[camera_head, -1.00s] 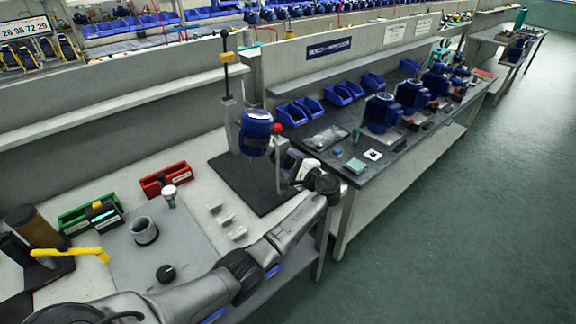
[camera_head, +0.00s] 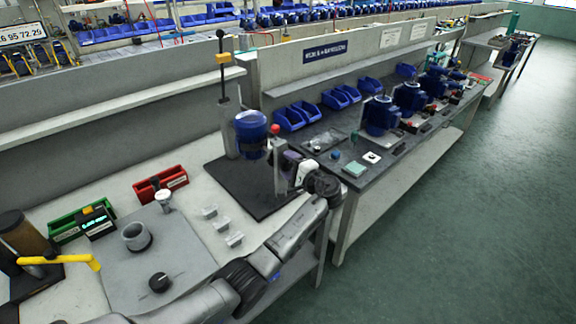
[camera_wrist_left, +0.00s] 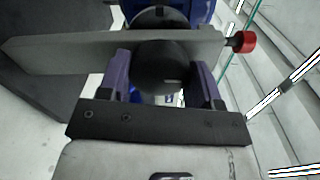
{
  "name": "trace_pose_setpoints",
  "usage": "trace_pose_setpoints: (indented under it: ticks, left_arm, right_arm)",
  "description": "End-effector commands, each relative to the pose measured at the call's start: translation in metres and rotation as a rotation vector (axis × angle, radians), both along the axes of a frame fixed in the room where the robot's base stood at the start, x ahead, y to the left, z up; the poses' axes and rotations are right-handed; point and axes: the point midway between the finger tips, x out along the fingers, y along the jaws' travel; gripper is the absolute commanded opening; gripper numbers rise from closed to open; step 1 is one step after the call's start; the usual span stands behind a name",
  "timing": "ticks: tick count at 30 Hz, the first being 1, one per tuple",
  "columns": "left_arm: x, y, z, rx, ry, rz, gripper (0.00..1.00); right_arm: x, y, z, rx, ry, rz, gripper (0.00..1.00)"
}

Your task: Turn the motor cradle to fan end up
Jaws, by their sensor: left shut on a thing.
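The motor cradle stands on a dark base plate (camera_head: 258,205). It carries a blue motor (camera_head: 251,127), which sits close to upright and also shows at the top of the left wrist view (camera_wrist_left: 203,10). A flat grey bar (camera_wrist_left: 60,53) of the cradle has a red knob (camera_head: 275,129) at one end. In the left wrist view, the two purple fingers of my left gripper (camera_wrist_left: 163,80) close around a dark round hub (camera_wrist_left: 163,62) in front of the bar. The fan end is not clear to see. My right gripper is not in view.
A tall post (camera_head: 222,85) with a yellow piece stands behind the cradle. Red (camera_head: 160,184) and green (camera_head: 82,223) bins and a grey plate (camera_head: 185,255) lie to the left. A dark bench (camera_head: 340,185) with several blue motors stands to the right.

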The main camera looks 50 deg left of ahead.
Motion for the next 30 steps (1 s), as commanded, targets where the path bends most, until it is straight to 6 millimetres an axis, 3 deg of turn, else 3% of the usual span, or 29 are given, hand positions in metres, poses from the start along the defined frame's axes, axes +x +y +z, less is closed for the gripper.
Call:
trace_pose_setpoints:
  ticks: [2,3,10,20,23,30]
  left_arm:
    - [0.0,0.0,0.0,0.001,0.001,-0.001,0.16]
    - [0.0,0.0,0.0,0.001,0.001,-0.001,0.62]
    - [0.0,0.0,0.0,0.0,0.001,-0.001,0.84]
    - [0.0,-0.005,0.0,0.0,0.001,-0.001,0.84]
    - [0.001,-0.017,0.0,-0.002,0.002,-0.003,0.84]
    - [0.002,-0.064,0.001,-0.002,0.001,-0.004,0.84]
  right_arm:
    - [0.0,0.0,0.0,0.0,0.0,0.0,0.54]
    - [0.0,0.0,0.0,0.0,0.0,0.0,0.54]
    - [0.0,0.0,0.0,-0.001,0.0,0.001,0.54]
    - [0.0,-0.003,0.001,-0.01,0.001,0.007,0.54]
    - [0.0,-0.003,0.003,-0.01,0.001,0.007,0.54]
    - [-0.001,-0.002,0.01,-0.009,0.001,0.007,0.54]
